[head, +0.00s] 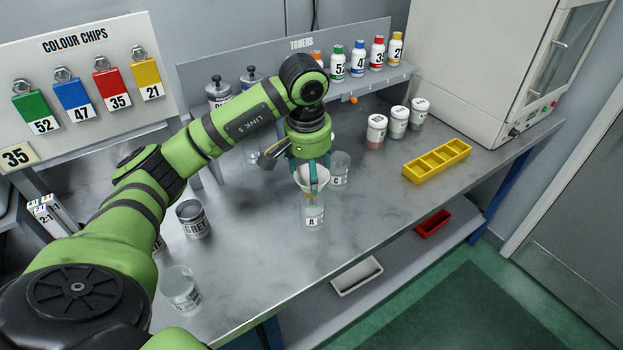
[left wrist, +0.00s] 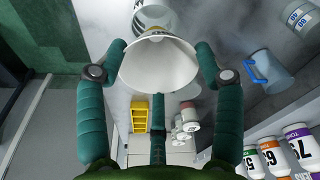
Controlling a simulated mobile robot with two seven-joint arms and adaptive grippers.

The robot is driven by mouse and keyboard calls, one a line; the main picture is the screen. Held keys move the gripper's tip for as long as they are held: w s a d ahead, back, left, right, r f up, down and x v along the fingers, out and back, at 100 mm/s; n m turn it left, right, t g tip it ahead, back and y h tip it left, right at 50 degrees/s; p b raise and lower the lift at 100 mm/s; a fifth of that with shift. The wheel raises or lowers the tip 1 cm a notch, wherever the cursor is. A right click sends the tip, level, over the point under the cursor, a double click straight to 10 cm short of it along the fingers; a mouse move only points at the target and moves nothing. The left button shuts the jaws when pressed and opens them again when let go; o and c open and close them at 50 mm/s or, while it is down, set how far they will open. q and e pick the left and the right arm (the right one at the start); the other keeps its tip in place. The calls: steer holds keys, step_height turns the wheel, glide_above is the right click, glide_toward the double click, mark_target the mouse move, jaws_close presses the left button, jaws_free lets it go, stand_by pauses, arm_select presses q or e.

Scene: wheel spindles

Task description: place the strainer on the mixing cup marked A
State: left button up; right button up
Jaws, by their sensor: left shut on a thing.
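The strainer (head: 312,176) is a white cone with a yellow tip. My left gripper (head: 311,166) is shut on it, with the tip pointing down. The left wrist view shows the strainer (left wrist: 160,68) between the green fingers (left wrist: 155,75). The clear mixing cup marked A (head: 312,214) stands upright on the bench directly below the strainer. In the head view the tip overlaps the cup's mouth; I cannot tell whether they touch. A clear cup marked C (head: 340,170) stands just behind and to the right. My right gripper is not in view.
A yellow tray (head: 437,160) and several small jars (head: 397,122) stand to the right. A grey tin (head: 193,219) and another clear cup (head: 180,289) stand to the left. Toner bottles (head: 358,58) line the rear shelf. The bench's front right is clear.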

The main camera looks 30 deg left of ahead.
arm_select(q)
step_height(320, 180, down, 4)
steer(key=shift+r+p, duration=0.2)
steer(key=shift+p, duration=0.45)
steer(key=shift+f+b, duration=0.55)
steer(key=shift+b, duration=0.15)
steer(key=o, duration=0.8)
steer(key=shift+r, duration=0.15)
